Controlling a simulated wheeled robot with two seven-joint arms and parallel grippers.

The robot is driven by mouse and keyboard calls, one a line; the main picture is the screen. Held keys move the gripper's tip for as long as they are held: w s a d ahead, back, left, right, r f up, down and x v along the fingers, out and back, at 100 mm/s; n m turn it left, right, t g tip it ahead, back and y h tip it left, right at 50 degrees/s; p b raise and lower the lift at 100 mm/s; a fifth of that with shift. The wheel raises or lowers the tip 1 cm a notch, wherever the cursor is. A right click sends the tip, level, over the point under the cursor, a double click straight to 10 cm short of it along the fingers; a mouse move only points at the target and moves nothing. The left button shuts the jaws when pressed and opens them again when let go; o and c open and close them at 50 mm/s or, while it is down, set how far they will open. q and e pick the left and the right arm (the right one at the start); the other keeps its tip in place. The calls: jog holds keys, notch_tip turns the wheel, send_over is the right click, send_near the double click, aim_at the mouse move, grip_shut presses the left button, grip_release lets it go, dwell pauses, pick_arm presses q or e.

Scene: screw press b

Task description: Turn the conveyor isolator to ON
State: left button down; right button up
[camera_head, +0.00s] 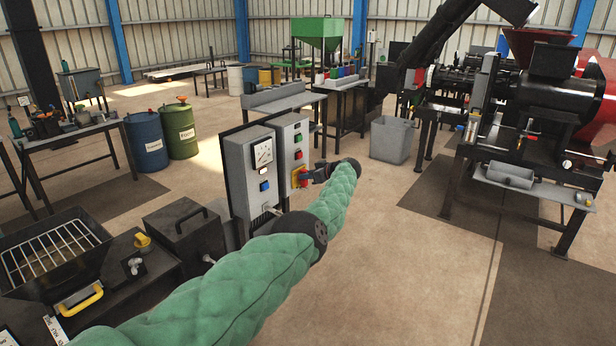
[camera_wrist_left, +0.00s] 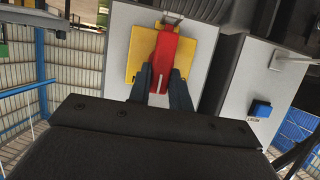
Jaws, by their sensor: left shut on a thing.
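The conveyor isolator is a red rotary handle (camera_wrist_left: 166,50) on a yellow plate (camera_wrist_left: 202,58), mounted on a grey panel box. In the head view its yellow plate (camera_head: 295,179) shows low on the right-hand box, partly hidden by my gripper. My left gripper (camera_head: 306,175) reaches it from the right. In the left wrist view my left gripper (camera_wrist_left: 163,80) has its two dark fingers on either side of the red handle, shut on it. The handle lies along the direction of the fingers in that view. Any ON or OFF marking is not readable. My right gripper is not in view.
A grey bin (camera_head: 391,140) stands behind. Open floor lies to the right.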

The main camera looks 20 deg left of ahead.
pick_arm(q)
jog(key=c, duration=1.3)
grip_release()
jog(key=shift+f, duration=0.1)
jog(key=shift+d, duration=0.1)
jog(key=v, duration=0.7)
jog(key=shift+d+b, duration=0.25)
jog(key=shift+b, duration=0.05)
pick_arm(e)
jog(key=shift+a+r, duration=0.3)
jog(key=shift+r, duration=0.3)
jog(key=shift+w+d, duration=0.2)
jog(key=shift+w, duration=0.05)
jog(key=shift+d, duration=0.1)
